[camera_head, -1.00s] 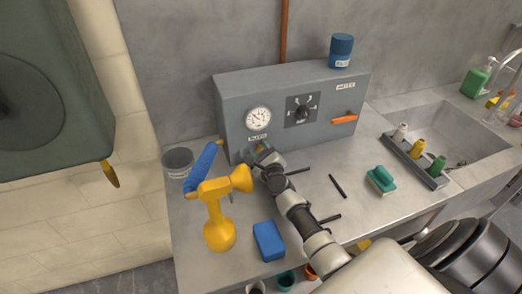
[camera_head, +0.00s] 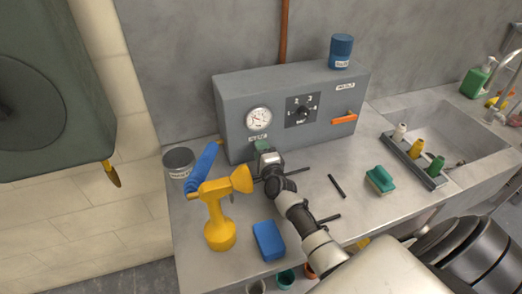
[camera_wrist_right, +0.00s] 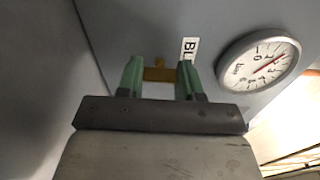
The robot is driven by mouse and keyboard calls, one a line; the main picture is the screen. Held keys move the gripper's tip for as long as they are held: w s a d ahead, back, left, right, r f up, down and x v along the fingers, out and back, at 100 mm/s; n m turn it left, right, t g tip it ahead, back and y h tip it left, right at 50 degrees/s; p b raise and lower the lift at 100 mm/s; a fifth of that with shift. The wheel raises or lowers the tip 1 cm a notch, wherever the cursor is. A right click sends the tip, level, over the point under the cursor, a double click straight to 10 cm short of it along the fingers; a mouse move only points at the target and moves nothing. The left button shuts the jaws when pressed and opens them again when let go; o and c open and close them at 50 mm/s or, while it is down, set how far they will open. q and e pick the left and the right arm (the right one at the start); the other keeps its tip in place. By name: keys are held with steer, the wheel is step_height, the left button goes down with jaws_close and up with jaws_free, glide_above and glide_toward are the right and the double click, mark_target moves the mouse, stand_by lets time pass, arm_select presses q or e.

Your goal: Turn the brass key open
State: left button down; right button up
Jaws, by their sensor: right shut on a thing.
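The brass key (camera_wrist_right: 160,73) shows in the right wrist view on the grey face of the control box (camera_head: 230,110), beside a label starting "BL". Its bar lies crosswise between the two green fingertips. My right gripper (camera_wrist_right: 159,78) is shut on it. In the head view my right gripper (camera_head: 262,147) is at the lower left of the box front, below the round gauge (camera_head: 258,118), and hides the key. The gauge also shows in the right wrist view (camera_wrist_right: 258,62), tilted. My left gripper is not in view.
A yellow spray bottle (camera_head: 220,233), a blue object (camera_head: 203,165) and a grey tin (camera_head: 178,162) stand left of my right arm. A blue block (camera_head: 269,241) lies in front. The box carries a dial (camera_head: 302,112) and an orange lever (camera_head: 344,117). A sink is at right.

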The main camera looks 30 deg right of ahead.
steer(key=shift+f+n, duration=0.1)
steer(key=shift+n, duration=0.5)
steer(key=o, duration=0.9)
steer(key=shift+o, duration=0.2)
steer(key=shift+s+a, duration=0.1)
steer(key=v, duration=1)
steer(key=shift+s, duration=0.35)
